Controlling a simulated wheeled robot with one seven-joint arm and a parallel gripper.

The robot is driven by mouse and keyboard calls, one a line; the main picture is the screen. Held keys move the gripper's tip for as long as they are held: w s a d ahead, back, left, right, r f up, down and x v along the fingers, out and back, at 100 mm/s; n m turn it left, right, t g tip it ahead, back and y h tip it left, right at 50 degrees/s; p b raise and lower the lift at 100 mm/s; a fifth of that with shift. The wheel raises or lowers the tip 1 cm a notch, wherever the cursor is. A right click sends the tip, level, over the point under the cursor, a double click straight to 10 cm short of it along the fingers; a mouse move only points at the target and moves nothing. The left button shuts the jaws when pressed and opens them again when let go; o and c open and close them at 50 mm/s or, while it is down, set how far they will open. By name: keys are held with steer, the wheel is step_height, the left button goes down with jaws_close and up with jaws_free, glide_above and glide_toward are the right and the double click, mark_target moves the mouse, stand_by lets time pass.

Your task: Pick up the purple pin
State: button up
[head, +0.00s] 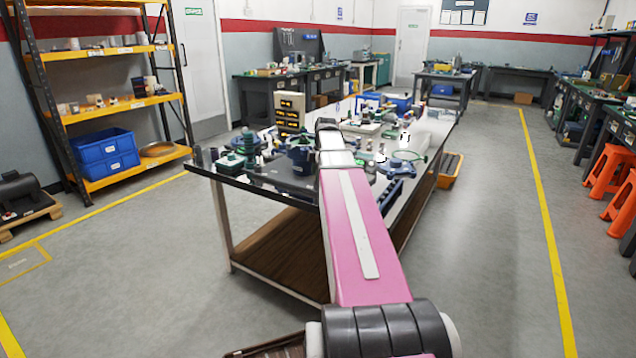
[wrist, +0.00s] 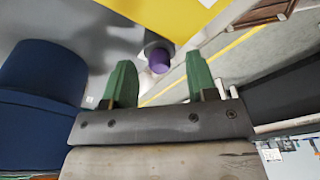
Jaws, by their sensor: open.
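The purple pin (wrist: 159,61) shows in the wrist view as a short round purple piece with a darker grey part behind it. My gripper (wrist: 160,68) is open, with one green finger on each side of the pin in the picture. Gaps show between the pin and both fingers, and nothing is held. I cannot tell how far beyond the fingertips the pin lies. In the head view my pink arm reaches over the workbench (head: 262,197); I cannot make out the gripper or the pin there.
A large dark blue rounded object (wrist: 35,95) is close on the left in the wrist view. The bench holds several small devices, including a beige box with drawers (head: 290,112). Yellow shelving (head: 108,108) stands left.

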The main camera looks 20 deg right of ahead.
jaws_close()
steer(key=shift+r, duration=0.2)
